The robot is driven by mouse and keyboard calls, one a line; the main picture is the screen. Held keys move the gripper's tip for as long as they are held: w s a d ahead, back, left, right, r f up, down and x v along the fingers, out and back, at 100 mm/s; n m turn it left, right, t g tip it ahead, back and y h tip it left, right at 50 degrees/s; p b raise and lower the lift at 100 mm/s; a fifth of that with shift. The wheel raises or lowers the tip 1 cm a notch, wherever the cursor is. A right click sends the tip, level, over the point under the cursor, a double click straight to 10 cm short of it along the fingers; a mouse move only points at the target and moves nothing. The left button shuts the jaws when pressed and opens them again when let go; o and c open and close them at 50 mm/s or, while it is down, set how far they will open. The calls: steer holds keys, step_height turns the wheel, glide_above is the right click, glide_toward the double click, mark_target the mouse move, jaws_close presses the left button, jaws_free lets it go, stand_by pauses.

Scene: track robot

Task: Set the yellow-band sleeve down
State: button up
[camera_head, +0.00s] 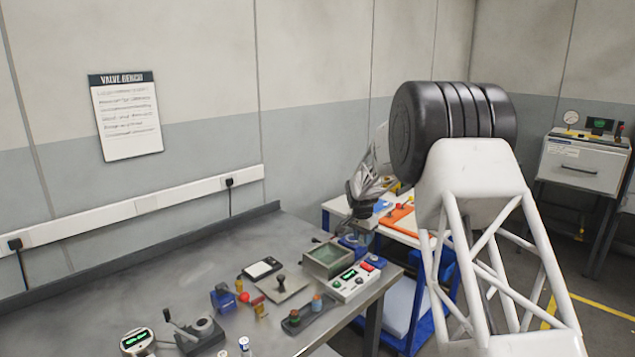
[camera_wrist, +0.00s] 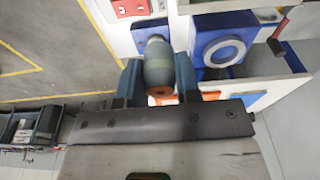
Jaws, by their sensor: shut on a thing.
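My gripper (camera_wrist: 159,72) has its two blue fingers shut on a rounded grey-blue sleeve (camera_wrist: 157,62) in the wrist view. The sleeve's lower end, between the fingers, is orange-brown; I cannot make out a clear yellow band. The sleeve overlaps a white surface with blue parts in the picture; I cannot tell whether it touches anything. A blue block with a pale ring around a round opening (camera_wrist: 222,52) lies just right of it. In the head view the arm's end is over the white-topped blue trolley, and the sleeve cannot be made out.
An orange mat (camera_head: 401,222) lies on the trolley. The grey bench (camera_head: 160,277) at left carries a green-lined tray (camera_head: 329,259), a control box with buttons (camera_head: 355,283) and several small tools. Dark bins (camera_wrist: 32,126) show at lower left in the wrist view.

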steer(key=d+f, duration=0.2)
steer(key=d, duration=1)
steer(key=s+d+f+n, duration=0.2)
steer(key=s+d+f, duration=0.1)
steer(key=f, duration=0.4)
steer(key=s+d+f+n, duration=0.2)
steer(key=s+d+f, duration=0.1)
steer(key=f, duration=0.3)
steer(key=s+a+f+n, duration=0.1)
steer(key=s+a+f, duration=0.2)
steer(key=f, duration=0.5)
steer(key=s+a+f+n, duration=0.2)
steer(key=s+a+f, duration=0.1)
steer(key=s+f, duration=0.3)
steer(key=s+a+f+n+y, duration=0.1)
steer(key=s+a+f, duration=0.2)
steer(key=f, duration=0.6)
steer(key=shift+s+f+n, duration=0.3)
steer(key=shift+s+f, duration=0.05)
steer(key=shift+s, duration=0.35)
